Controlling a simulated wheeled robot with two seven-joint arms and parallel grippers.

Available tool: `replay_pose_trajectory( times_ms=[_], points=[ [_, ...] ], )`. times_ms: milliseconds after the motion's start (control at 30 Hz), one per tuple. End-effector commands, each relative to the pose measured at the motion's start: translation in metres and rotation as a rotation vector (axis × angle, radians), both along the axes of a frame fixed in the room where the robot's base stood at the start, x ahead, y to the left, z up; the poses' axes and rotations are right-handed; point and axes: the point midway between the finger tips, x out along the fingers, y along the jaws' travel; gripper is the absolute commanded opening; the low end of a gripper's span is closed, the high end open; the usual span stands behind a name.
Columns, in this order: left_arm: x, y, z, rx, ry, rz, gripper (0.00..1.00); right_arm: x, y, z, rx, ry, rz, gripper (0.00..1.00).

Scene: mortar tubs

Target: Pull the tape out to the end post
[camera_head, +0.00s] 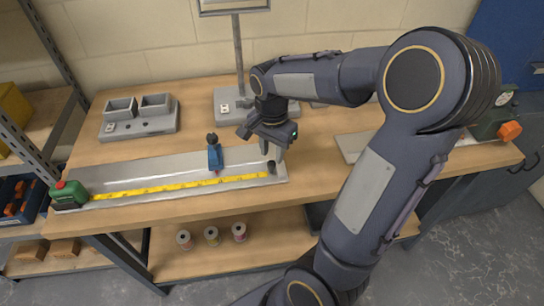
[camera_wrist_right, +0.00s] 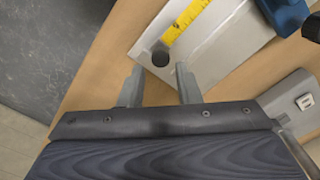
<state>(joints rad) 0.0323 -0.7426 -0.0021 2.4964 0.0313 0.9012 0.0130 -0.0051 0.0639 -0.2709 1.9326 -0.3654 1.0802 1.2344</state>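A green tape case (camera_head: 68,196) with a red button sits at the left end of a long grey tray (camera_head: 140,168). The yellow tape (camera_head: 170,187) runs out of it to the right along the tray. Its free end lies close beside the dark end post (camera_head: 271,166); I cannot tell if they touch. In the right wrist view the tape (camera_wrist_right: 186,18) ends at the edge of the round post (camera_wrist_right: 160,55). My right gripper (camera_wrist_right: 158,75) is open and empty, its fingers spread just short of the post. It also shows above the tray's right end (camera_head: 272,150). My left gripper is not in view.
A blue block with a red tip (camera_head: 214,155) stands at the tape's far edge; its blue body also shows in the wrist view (camera_wrist_right: 287,14). A grey two-bin holder (camera_head: 140,125) and a grey stand base (camera_head: 228,107) stand behind. Spools (camera_head: 211,236) lie on the lower shelf.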

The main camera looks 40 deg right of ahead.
Motion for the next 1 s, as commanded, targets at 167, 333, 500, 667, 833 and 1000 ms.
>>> replay_pose_trajectory(
  times_ms=[167, 333, 500, 667, 833, 1000],
  points=[
    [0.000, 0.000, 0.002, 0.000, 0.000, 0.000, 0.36, 0.001, 0.000, 0.030, 0.000, -0.004, 0.001, 0.30],
    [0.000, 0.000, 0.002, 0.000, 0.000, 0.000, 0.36, 0.000, 0.000, 0.042, -0.001, -0.002, 0.000, 0.30],
    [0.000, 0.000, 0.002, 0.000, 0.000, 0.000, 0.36, 0.000, 0.000, 0.043, 0.000, -0.001, 0.001, 0.30],
    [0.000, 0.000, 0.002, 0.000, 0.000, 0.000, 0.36, 0.000, 0.000, 0.043, 0.000, 0.000, 0.001, 0.30],
    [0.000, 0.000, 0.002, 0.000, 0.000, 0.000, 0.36, 0.000, 0.000, 0.043, 0.000, 0.000, 0.001, 0.30],
    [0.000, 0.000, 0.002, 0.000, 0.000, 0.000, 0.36, -0.008, 0.007, 0.046, 0.023, -0.028, 0.058, 0.30]
  ],
)
